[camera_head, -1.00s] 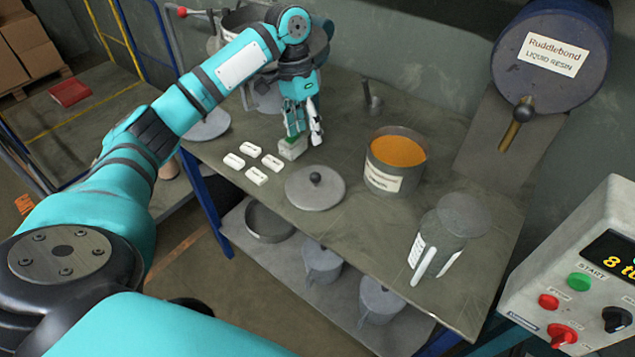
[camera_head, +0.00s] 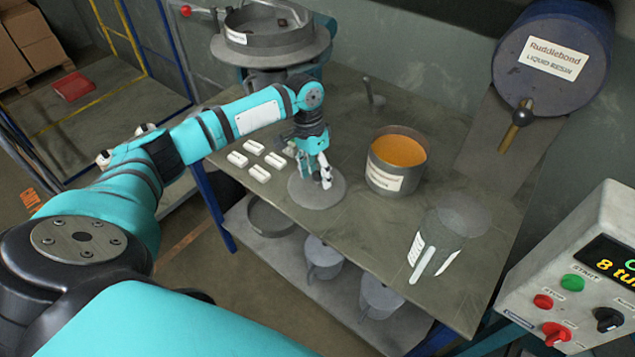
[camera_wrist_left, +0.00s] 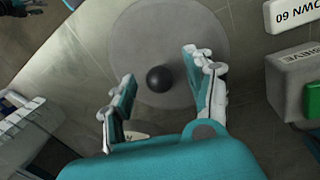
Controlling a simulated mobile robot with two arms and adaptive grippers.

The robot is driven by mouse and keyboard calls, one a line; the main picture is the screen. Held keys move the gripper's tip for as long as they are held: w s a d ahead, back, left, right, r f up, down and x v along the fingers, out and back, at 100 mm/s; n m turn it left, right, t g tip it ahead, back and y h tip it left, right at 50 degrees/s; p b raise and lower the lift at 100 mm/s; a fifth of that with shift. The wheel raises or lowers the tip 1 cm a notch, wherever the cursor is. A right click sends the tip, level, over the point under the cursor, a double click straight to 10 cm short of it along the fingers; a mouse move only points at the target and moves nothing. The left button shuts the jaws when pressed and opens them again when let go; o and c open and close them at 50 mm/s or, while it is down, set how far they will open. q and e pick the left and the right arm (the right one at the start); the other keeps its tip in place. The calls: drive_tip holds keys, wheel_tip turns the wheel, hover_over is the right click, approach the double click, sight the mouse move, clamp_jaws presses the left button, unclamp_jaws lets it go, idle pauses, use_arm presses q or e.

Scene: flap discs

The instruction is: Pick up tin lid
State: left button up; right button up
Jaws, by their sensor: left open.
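The tin lid (camera_head: 322,199) is a flat grey disc lying on the bench top. In the left wrist view the lid (camera_wrist_left: 165,30) shows a dark round knob (camera_wrist_left: 158,79) at its middle. My left gripper (camera_head: 316,184) is over the lid and hides its knob in the head view. In the left wrist view my left gripper (camera_wrist_left: 160,88) is open, with one finger on each side of the knob and no contact visible.
An orange-filled tin (camera_head: 397,160) stands just right of the lid. Several white labelled blocks (camera_head: 260,173) lie to its left. A clear jar (camera_head: 440,240) stands near the front right. A control box (camera_head: 585,290) is at the far right. Pots sit on the lower shelf.

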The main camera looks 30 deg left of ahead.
use_arm(q)
clamp_jaws()
idle(0.3)
drive_tip(key=shift+r, duration=0.1)
